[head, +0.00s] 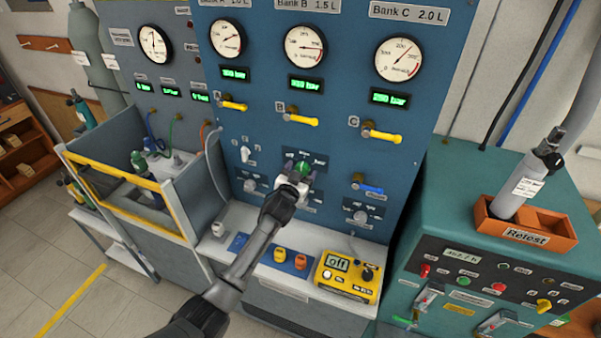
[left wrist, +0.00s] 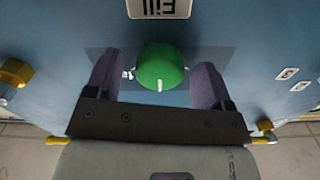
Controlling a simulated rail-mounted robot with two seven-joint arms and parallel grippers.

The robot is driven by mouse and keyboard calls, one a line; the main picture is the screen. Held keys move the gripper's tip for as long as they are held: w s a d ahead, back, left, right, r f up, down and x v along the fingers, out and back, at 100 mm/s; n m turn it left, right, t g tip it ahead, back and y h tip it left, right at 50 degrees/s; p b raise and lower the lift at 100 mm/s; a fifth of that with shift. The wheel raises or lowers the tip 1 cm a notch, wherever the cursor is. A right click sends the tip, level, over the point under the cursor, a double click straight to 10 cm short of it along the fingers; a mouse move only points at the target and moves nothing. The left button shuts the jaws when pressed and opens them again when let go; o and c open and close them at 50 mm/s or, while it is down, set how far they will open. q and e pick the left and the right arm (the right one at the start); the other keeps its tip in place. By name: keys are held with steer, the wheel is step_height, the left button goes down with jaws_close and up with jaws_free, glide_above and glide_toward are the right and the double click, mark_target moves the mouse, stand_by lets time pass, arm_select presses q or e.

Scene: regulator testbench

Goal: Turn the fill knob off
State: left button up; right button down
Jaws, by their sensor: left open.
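The green fill knob (head: 303,167) sits on the blue panel below the middle gauge column. In the left wrist view the round green knob (left wrist: 160,62) has a white mark on its rim, on the side away from the upside-down "Fill" label (left wrist: 158,8). My left gripper (head: 294,182) is at the knob, partly covering its surroundings in the head view. In the left wrist view its two dark fingers (left wrist: 157,82) are open, one on each side of the knob, with a gap visible at both sides. My right gripper is not in view.
Yellow valve handles (head: 301,120) sit above the knob and a blue handle (head: 368,187) to its right. A yellow box reading "off" (head: 348,276) rests on the ledge below. A teal cabinet (head: 480,190) stands right, a yellow-framed enclosure (head: 115,167) left.

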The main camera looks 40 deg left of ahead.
arm_select(q)
steer(key=shift+c, duration=0.3)
steer(key=c, duration=0.9)
steer(key=shift+n, duration=0.8)
steer(key=n, duration=0.8)
steer(key=shift+p, duration=0.35)
steer(key=shift+n, duration=1.3)
